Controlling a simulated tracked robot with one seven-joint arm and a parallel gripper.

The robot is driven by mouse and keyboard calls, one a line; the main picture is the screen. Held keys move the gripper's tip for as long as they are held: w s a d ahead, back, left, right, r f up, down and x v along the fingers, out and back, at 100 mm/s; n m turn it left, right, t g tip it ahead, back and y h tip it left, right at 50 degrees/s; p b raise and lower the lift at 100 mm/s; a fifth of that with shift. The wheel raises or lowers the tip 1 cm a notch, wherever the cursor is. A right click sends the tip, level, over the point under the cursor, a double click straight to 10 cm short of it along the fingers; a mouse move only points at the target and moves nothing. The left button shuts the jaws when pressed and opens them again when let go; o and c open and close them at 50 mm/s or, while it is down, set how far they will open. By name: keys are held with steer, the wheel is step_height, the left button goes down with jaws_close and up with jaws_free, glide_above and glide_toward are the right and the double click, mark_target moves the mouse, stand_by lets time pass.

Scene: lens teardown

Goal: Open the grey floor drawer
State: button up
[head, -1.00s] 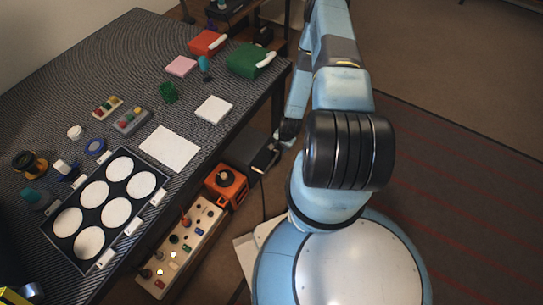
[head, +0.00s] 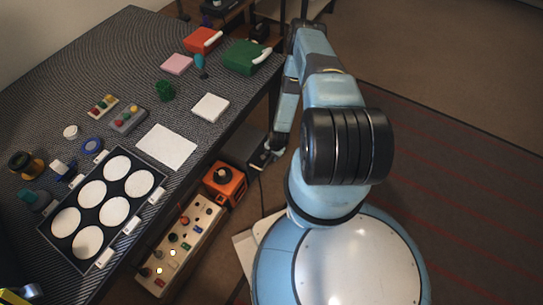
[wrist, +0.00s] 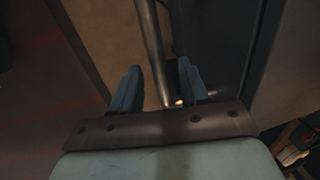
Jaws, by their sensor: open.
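The grey floor drawer (head: 243,146) sits low beneath the table's right edge in the head view, partly covered by my arm. Its front seems to be the grey panel (wrist: 222,40) in the wrist view. A metal bar handle (wrist: 152,45) runs along that panel. My gripper (wrist: 160,66) is open, one blue finger on each side of the bar in the picture. I cannot tell whether the fingers touch it. In the head view my gripper (head: 264,156) is small and dark beside the drawer front.
An orange box (head: 224,184) with a black knob and a pale panel of knobs (head: 180,245) stand by the table's near side. The table (head: 110,60) carries a black tray of white discs (head: 60,250). Open floor (head: 460,90) lies to the right.

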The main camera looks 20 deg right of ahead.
steer(key=shift+c, duration=0.3)
jaws_close()
stand_by(0.4)
